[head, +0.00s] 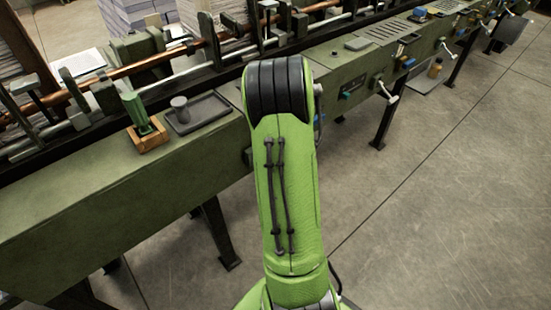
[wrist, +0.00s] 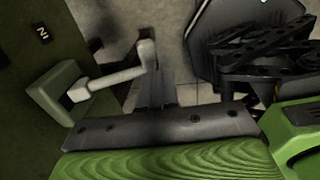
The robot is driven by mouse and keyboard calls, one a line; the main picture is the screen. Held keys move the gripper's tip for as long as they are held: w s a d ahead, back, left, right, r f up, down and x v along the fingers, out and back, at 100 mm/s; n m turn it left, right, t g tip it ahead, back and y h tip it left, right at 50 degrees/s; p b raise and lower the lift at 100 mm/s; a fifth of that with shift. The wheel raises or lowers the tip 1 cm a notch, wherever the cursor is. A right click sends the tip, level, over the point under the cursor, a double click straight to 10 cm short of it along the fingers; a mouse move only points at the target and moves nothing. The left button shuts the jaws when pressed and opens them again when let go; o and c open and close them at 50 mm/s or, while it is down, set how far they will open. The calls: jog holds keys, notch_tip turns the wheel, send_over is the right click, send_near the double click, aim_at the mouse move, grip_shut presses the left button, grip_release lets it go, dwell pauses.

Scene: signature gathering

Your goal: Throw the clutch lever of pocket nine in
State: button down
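In the wrist view a clutch lever (wrist: 116,80) with a pale grey crank arm and upturned knob sticks out from a green block on the machine's green front panel (wrist: 30,60). A small dark label with white lettering, apparently "IN" turned sideways, sits beside it. No pocket number can be read. My gripper (wrist: 225,55) shows as black linkages at the right, apart from the lever. Its fingertips are unclear, and nothing is seen held. In the head view my green arm hides the gripper; a pale lever (head: 389,92) shows on the machine front to its right.
The long green machine (head: 90,205) runs diagonally across the head view, with more pale levers (head: 446,47) farther along. A wooden block with a green tool (head: 137,113) and a dark tray (head: 207,113) sit on its ledge. The concrete floor (head: 440,210) at right is clear.

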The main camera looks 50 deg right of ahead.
jog(key=shift+f+b, duration=0.4)
jog(key=shift+f, duration=0.3)
jog(key=shift+s+a+f, duration=0.15)
jog(key=shift+s+a, duration=0.05)
